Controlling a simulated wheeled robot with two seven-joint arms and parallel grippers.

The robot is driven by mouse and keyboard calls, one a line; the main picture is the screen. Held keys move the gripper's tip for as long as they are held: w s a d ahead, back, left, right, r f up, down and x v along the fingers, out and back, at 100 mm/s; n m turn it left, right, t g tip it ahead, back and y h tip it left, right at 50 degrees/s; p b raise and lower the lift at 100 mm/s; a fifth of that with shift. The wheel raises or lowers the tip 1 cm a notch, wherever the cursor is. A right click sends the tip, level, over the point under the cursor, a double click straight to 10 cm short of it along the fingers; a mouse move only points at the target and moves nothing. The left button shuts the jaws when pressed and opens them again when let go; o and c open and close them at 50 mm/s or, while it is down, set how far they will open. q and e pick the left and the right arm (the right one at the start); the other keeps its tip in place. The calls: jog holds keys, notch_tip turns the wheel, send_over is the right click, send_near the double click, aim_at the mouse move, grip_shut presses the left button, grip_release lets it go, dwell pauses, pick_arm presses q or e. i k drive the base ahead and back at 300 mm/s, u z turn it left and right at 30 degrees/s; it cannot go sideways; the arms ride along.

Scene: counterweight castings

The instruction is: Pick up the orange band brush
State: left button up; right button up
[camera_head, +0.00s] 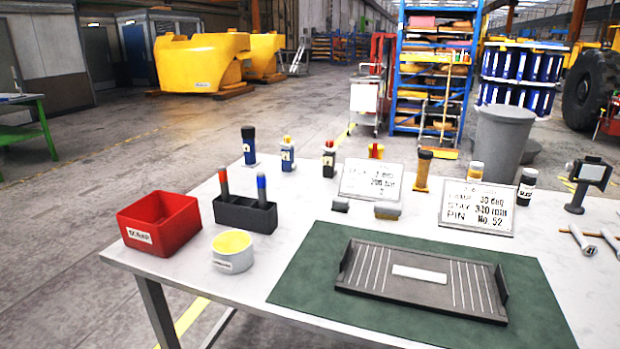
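A black holder (245,215) stands on the table's left side, with two slim upright handles in it. The left handle (224,181) shows an orange-red band. The right handle (261,187) shows a blue band. The left one looks like the orange band brush, but its lower end is hidden in the holder, so I cannot see bristles. Neither of my grippers is in view.
A red bin (159,222) and a white cup with yellow contents (233,251) flank the holder. A black tray (421,280) lies on a green mat (310,262). Several bottles and two sign boards (371,180) (477,207) stand behind.

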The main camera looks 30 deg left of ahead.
aim_at(222, 172)
jog(key=k, duration=0.5)
jog(key=u, duration=0.75)
jog(key=i, duration=0.4)
jog(key=u, duration=0.55)
